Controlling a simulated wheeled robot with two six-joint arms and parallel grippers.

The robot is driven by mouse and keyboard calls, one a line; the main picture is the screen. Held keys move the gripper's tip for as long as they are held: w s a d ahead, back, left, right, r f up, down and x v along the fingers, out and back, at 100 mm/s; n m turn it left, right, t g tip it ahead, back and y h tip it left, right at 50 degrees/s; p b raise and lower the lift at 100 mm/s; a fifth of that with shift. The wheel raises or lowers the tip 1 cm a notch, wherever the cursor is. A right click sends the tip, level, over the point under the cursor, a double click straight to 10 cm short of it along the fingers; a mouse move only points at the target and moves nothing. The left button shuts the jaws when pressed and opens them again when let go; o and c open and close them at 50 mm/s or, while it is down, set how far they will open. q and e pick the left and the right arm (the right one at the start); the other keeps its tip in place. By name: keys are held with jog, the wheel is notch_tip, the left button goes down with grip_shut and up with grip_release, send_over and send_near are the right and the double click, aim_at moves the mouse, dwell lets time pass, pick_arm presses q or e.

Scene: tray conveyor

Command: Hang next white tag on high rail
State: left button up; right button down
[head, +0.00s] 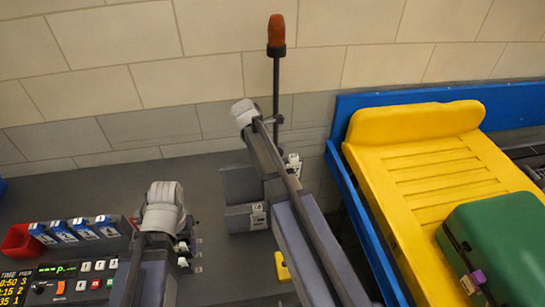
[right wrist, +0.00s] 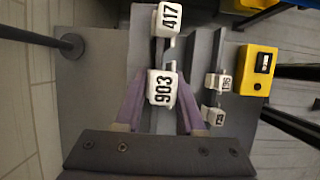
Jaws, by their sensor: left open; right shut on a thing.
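In the right wrist view my right gripper (right wrist: 161,100) has its purple fingers shut on the white tag 903 (right wrist: 161,88). The tag is at a grey stepped stand (right wrist: 205,55); I cannot tell whether it is on a rail. White tag 417 (right wrist: 168,19) is just beyond it. Two smaller white tags (right wrist: 219,82) are on the step to the right.
A pole with an orange top (head: 276,75) stands behind the stand. A yellow box (right wrist: 257,70) is close to the tags. A blue-edged conveyor with a yellow tray (head: 430,150) and green case (head: 500,245) is at right. A control panel (head: 85,275) and red bin (head: 20,241) are at left.

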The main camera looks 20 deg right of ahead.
jog(key=shift+f+b, duration=1.1)
jog(key=shift+f, duration=0.3)
jog(key=shift+c, duration=2.2)
grip_release()
jog(key=shift+r, duration=0.15)
jog(key=p+v, duration=0.7)
jog(key=shift+w+a+r, duration=0.1)
jog(key=shift+a+r, duration=0.1)
jog(key=shift+r, duration=0.1)
jog(key=shift+f, duration=0.1)
